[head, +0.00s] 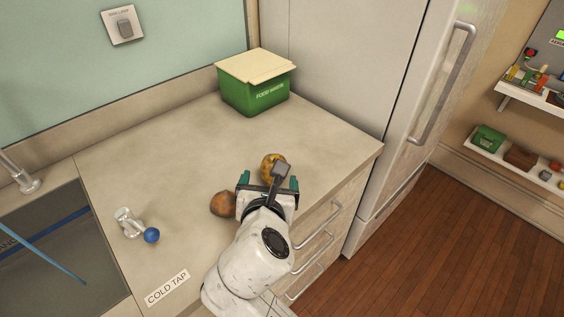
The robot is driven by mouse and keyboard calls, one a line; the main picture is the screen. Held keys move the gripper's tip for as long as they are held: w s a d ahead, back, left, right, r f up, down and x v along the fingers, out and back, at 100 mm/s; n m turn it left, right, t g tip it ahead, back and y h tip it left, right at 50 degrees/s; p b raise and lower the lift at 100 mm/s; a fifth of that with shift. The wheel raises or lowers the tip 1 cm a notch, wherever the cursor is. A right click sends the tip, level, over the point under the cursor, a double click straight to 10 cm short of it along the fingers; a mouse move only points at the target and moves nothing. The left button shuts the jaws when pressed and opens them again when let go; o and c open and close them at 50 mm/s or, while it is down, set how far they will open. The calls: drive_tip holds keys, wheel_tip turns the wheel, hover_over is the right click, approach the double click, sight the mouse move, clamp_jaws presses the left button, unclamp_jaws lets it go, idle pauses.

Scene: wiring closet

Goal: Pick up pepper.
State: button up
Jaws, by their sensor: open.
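My gripper (268,180) is over the counter with its two teal-tipped fingers apart. A rounded yellow-orange thing with darker patches (269,164) lies on the counter just beyond the fingers, partly hidden behind my gripper's grey part. It may be the pepper, but I cannot tell for sure. A brown rounded thing (222,204), like an onion or potato, lies just left of my gripper. Nothing shows held between the fingers, though part of the space there is hidden.
A green food waste box (256,97) with a cream lid stands at the counter's back. A clear tap piece (127,222) and blue ball (151,235) are at left by the sink (60,250). The fridge (420,90) rises at right. The middle counter (165,150) is clear.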

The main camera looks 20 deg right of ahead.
sight(271, 166)
drive_tip(key=x, duration=0.5)
drive_tip(key=shift+w+d, duration=0.15)
drive_tip(key=shift+w, duration=0.2)
drive_tip(key=shift+w+d+f, duration=0.6)
drive_tip(key=shift+w+f, duration=0.2)
drive_tip(key=shift+w, duration=0.1)
drive_tip(key=shift+w+d+f, duration=0.6)
drive_tip(key=shift+w+f, duration=0.2)
drive_tip(key=shift+w, duration=0.15)
drive_tip(key=shift+c, duration=0.2)
drive_tip(key=c, duration=1.1)
drive_tip(key=shift+r, duration=0.1)
